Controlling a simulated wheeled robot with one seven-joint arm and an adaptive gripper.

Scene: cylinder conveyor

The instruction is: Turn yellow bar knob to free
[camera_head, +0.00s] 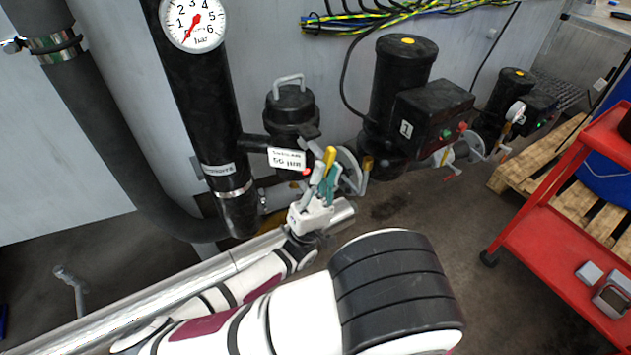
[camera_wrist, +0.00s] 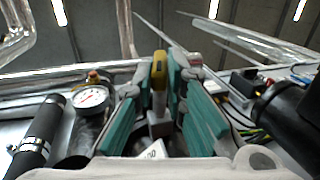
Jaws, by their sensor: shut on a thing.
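The yellow bar knob (camera_head: 329,157) sticks up beside the black filter unit, near the white label plate. In the wrist view the yellow bar (camera_wrist: 159,72) stands upright between the teal finger pads. My gripper (camera_head: 325,177) has come at it from below and is shut on the bar. The gripper (camera_wrist: 167,80) also shows in the wrist view, with its pads on both sides of the bar. The knob's base and the contact faces are partly hidden by the fingers.
A dark pipe with a pressure gauge (camera_head: 193,22) stands left of my gripper. A black pump (camera_head: 402,72) with a switch box (camera_head: 434,115) stands to the right. A red trolley (camera_head: 560,205) is further right. The floor between them is clear.

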